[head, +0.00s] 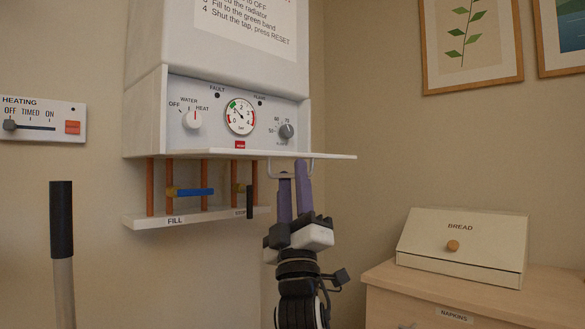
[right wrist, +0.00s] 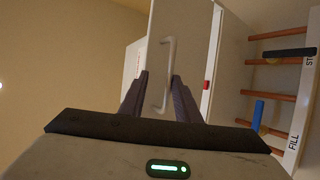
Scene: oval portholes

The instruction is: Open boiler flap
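The white boiler (head: 220,50) hangs on the wall, its control panel with gauge and dials uncovered. Its flap (head: 325,156) stands out about level below the panel, seen nearly edge-on in the head view. A pale bar handle (head: 311,166) is on the flap's underside. In the right wrist view the flap (right wrist: 190,70) and handle (right wrist: 169,70) show up close. My right gripper (head: 293,174) points up under the flap. Its two dark fingers (right wrist: 160,78) are apart, with the handle between them; whether either touches it is unclear. My left gripper is out of view.
Copper pipes with a blue lever (head: 195,192) and a FILL shelf (head: 190,218) sit left of the right gripper. A bread box (head: 465,245) stands on a cabinet (head: 400,285) at right. A black-topped pole (head: 61,220) stands at left.

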